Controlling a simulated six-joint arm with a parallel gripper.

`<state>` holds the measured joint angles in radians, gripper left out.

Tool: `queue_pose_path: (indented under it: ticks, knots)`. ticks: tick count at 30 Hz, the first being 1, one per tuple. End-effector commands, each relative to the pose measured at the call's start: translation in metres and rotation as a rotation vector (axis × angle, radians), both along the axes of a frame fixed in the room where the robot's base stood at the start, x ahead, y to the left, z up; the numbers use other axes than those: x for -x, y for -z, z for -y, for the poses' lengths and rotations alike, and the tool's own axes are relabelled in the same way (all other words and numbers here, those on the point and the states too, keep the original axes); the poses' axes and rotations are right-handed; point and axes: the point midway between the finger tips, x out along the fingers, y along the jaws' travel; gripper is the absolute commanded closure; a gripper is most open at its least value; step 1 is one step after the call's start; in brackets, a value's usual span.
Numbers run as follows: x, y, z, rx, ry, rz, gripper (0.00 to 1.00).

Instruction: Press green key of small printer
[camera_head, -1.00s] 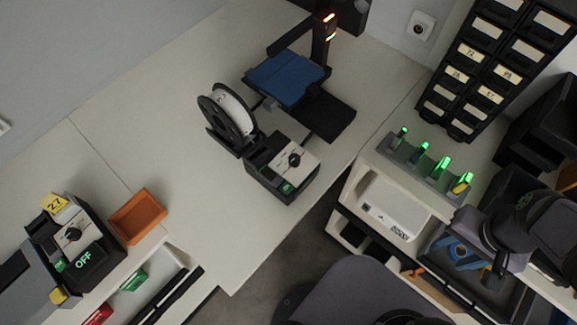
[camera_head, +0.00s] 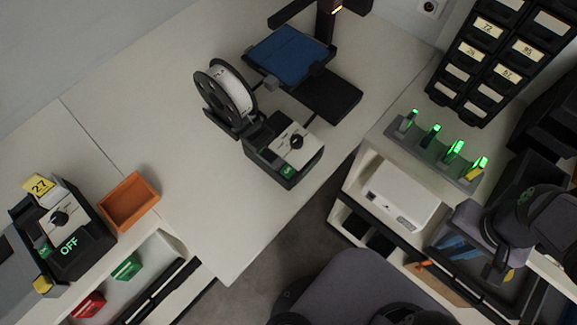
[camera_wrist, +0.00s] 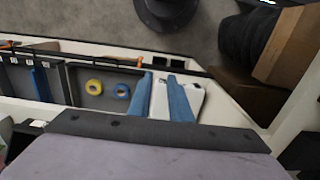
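A small 3D printer with a blue bed (camera_head: 288,57) and a filament spool (camera_head: 228,92) stands mid-table. Its black control box (camera_head: 268,158) has a pale panel with a dark knob and a small lit green key (camera_head: 287,170) at its front corner. My gripper (camera_head: 452,248) is far to the right of the box, over the drawers, touching neither key nor box. In the wrist view my gripper (camera_wrist: 158,85) shows two blue fingers apart with nothing between them. The printer is not in the wrist view.
At left a second device (camera_head: 75,240) shows "OFF", a green key and a tag "27", beside an orange tray (camera_head: 130,203). A rack with several green-lit sticks (camera_head: 440,150) and a white box (camera_head: 400,195) stand at right. Table around the control box is clear.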

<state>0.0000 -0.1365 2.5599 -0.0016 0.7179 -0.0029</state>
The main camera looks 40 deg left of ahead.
Motion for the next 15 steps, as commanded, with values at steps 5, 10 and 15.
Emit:
queue_pose_path:
  ticks: [5,10,15]
  knots:
    - [0.0000,0.0001,0.0000,0.000,0.000,0.000,1.00]
    - [0.0001,0.0001,0.0000,0.000,0.000,0.000,1.00]
    - [0.0001,0.0001,0.0000,0.000,0.000,0.000,1.00]
